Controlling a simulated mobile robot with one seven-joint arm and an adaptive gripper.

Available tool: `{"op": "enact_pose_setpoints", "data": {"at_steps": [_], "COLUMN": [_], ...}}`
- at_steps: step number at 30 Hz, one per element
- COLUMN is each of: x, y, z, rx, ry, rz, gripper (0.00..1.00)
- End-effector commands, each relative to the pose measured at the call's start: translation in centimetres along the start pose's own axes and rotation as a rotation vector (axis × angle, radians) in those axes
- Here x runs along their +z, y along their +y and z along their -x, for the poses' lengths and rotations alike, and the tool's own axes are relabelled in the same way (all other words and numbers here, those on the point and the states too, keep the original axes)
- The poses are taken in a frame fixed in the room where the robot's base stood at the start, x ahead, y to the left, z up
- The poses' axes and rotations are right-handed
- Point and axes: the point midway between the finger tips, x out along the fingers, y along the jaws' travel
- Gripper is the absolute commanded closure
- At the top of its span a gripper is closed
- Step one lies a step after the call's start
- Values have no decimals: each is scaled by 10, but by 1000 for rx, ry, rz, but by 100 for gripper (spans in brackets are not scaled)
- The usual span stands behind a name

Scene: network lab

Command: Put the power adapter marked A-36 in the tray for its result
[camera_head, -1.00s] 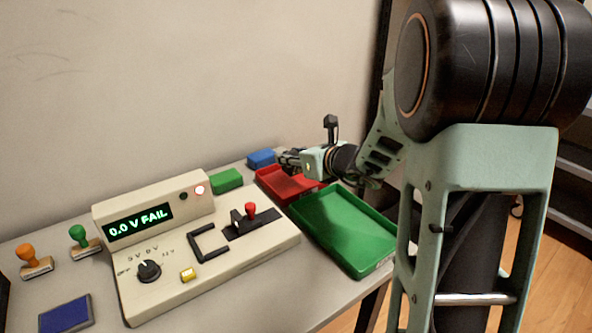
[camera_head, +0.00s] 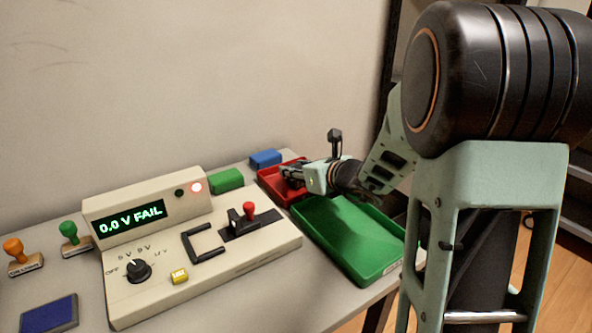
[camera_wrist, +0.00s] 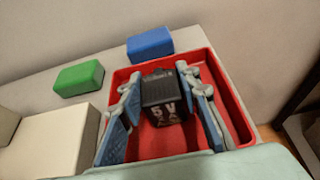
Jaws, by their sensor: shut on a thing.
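In the wrist view, my gripper (camera_wrist: 165,110) is shut on a black power adapter (camera_wrist: 160,92) with pale print that includes "5 V". No A-36 mark can be read. The adapter is within the outline of the red tray (camera_wrist: 240,118); whether it touches the floor is unclear. In the head view, my gripper (camera_head: 290,172) is at the red tray (camera_head: 268,186), and the adapter is hard to make out. The green tray (camera_head: 350,240) is in front of the red one and looks empty. The tester (camera_head: 205,250) shows "0.0 V FAIL" on its display (camera_head: 130,220), with a lit lamp.
A green block (camera_head: 226,181) and a blue block (camera_head: 265,158) stand behind the tester, close to the red tray. An orange-handled stamp (camera_head: 22,258), a green-handled stamp (camera_head: 74,240) and a blue pad (camera_head: 48,314) lie left. The wall is close behind.

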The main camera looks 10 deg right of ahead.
Motion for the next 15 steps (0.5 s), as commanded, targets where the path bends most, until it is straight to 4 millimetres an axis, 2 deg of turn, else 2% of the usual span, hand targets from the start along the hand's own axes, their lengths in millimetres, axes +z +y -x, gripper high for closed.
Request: {"op": "enact_pose_setpoints", "data": {"at_steps": [3, 4, 8, 15], "x": [-4, -3, -3, -3], "y": [0, 0, 0, 0], "z": [-2, -1, -1, -1], "rx": [0, 0, 0, 0], "ry": [-1, 0, 0, 0], "rz": [1, 0, 0, 0], "gripper": [98, 66, 52, 52]}}
